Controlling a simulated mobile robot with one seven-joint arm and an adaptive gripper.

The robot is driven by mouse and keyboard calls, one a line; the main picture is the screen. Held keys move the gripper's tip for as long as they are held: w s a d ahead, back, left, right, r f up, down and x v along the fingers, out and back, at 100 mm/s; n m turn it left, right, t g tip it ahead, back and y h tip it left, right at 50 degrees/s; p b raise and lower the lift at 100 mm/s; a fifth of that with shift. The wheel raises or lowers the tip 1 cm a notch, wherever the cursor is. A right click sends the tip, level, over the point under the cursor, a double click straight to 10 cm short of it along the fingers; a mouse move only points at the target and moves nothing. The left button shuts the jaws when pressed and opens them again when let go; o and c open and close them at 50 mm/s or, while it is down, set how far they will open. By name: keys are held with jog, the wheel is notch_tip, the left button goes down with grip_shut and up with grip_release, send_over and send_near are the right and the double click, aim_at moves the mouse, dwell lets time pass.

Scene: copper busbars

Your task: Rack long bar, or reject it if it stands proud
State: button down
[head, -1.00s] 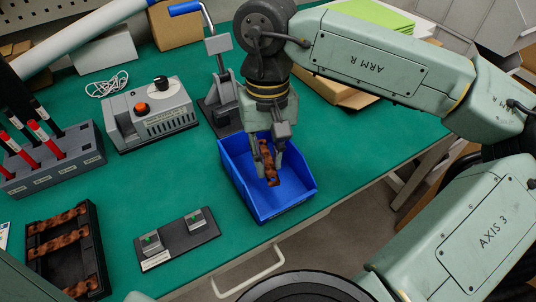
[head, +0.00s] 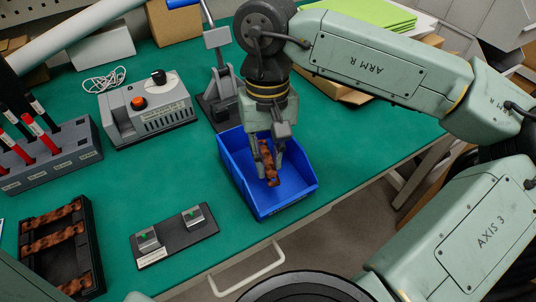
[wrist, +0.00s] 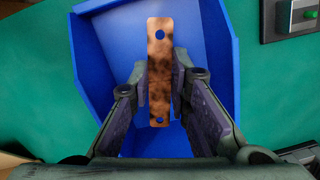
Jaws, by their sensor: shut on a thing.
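My gripper (head: 266,150) is over the blue bin (head: 304,186), with its fingers pointing down into it. It is shut on a copper bar (head: 267,162), a flat mottled strip with a hole near each end. In the wrist view the bar (wrist: 160,72) sits between the two fingers, with the bin (wrist: 216,60) behind it. I cannot tell whether the bar touches the bin floor. A black rack (head: 97,236) at the lower left holds several copper bars (head: 55,238). A dark gauge plate (head: 178,240) with two grey blocks lies between rack and bin, with no bar on it.
A grey box (head: 148,112) with an orange button stands behind the gauge plate. A toggle press (head: 220,75) stands close behind the bin. A holder (head: 50,165) with red and black tools is at the left. Green table (head: 130,185) is clear between them.

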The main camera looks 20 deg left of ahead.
jog(key=c, duration=1.4)
grip_release()
jog(key=shift+r, duration=0.1)
jog(key=shift+r+p, duration=0.8)
jog(key=shift+r, duration=0.65)
notch_tip(320, 180, up, 10)
jog(key=p, duration=0.6)
